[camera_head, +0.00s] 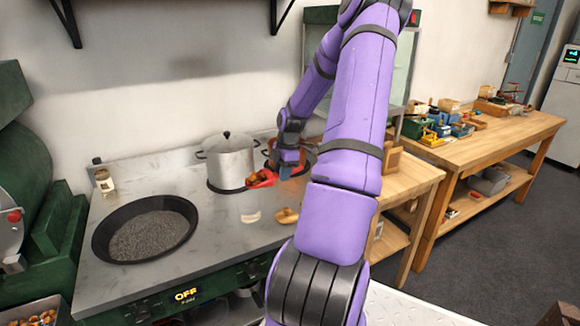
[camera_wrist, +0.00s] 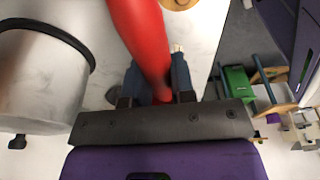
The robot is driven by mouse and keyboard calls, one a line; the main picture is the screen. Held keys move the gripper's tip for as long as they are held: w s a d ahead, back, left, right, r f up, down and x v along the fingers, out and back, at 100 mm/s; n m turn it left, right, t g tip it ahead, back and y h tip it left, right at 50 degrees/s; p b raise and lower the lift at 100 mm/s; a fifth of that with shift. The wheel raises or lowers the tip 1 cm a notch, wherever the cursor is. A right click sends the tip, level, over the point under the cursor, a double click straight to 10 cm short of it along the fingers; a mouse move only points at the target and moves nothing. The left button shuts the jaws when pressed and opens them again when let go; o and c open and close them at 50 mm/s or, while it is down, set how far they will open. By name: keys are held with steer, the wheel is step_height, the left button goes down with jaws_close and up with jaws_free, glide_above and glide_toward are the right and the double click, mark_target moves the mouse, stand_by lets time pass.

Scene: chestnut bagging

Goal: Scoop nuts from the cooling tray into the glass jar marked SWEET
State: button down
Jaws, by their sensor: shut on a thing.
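My gripper (camera_head: 288,160) is shut on the handle of a red scoop (camera_head: 262,179) above the back right of the metal worktop. In the wrist view, the red handle (camera_wrist: 145,35) runs up between the two fingers of my gripper (camera_wrist: 156,78). The scoop's bowl holds several brown nuts (camera_head: 259,177). A round, brownish pan or tray (camera_head: 318,150) shows partly behind my gripper; I cannot tell whether it is the cooling tray. A small glass jar (camera_head: 105,184) with a pale label stands at the back left. Its lettering is too small to read.
A lidded steel pot (camera_head: 229,162) stands close left of the scoop, and also shows in the wrist view (camera_wrist: 40,75). A wide black pan of grey grit (camera_head: 150,205) sits left. A tan object (camera_head: 287,215) lies in front. A cluttered wooden bench (camera_head: 480,140) stands right.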

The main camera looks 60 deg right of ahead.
steer(key=shift+s+d+r, duration=0.1)
steer(key=shift+s+d, duration=0.1)
steer(key=shift+d, duration=0.25)
steer(key=shift+w+a+g+h, duration=0.2)
steer(key=shift+g+h, duration=0.25)
steer(key=shift+h, duration=0.2)
steer(key=shift+w+a+g+h, duration=0.1)
steer(key=shift+a+g+h, duration=0.1)
steer(key=shift+g+h, duration=0.35)
steer(key=shift+w+a+h, duration=0.1)
steer(key=shift+h, duration=0.3)
steer(key=shift+w+a+r+g+h, duration=0.45)
steer(key=shift+a+r+g+h, duration=0.25)
steer(key=shift+r+h, duration=0.3)
steer(key=shift+w+a+r+g+h, duration=0.5)
steer(key=shift+a+r+h, duration=0.3)
steer(key=shift+r+h, duration=0.15)
steer(key=shift+w+a+r+g+h, duration=0.4)
steer(key=shift+a+r+g+h, duration=0.3)
steer(key=shift+r+h, duration=0.3)
steer(key=shift+w+a+r+g+h, duration=0.2)
steer(key=shift+w+a+g+h, duration=0.1)
steer(key=shift+a+h, duration=0.2)
steer(key=shift+w+a+r+g+h, duration=0.2)
steer(key=shift+a+g+h, duration=0.1)
steer(key=shift+a+h, duration=0.15)
steer(key=shift+s+d, duration=0.1)
